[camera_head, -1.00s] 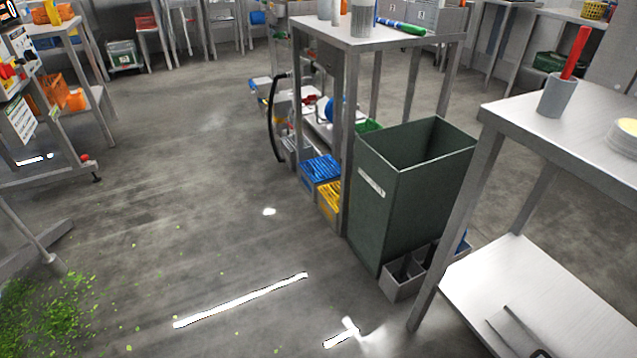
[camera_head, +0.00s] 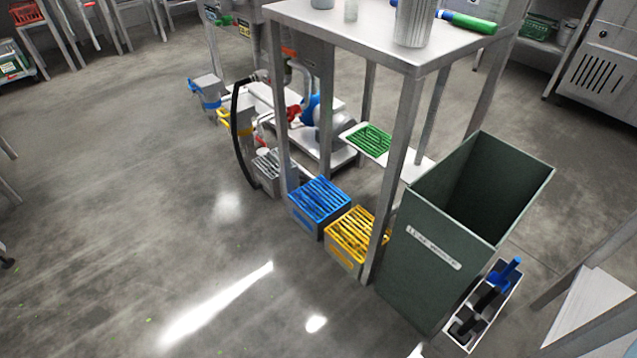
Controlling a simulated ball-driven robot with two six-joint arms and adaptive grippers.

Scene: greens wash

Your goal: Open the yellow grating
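The grating looks closed, lying flat over the box. A green grating (camera_head: 371,140) lies behind on a low white shelf. Neither of my grippers shows in the view.
A tall dark green bin (camera_head: 450,262) stands right of the yellow box. A grey caddy (camera_head: 481,317) with a blue-handled tool is beside it. The steel table (camera_head: 340,22) overhangs the gratings. A black hose (camera_head: 238,135) curves at left. Open floor lies in front and left.

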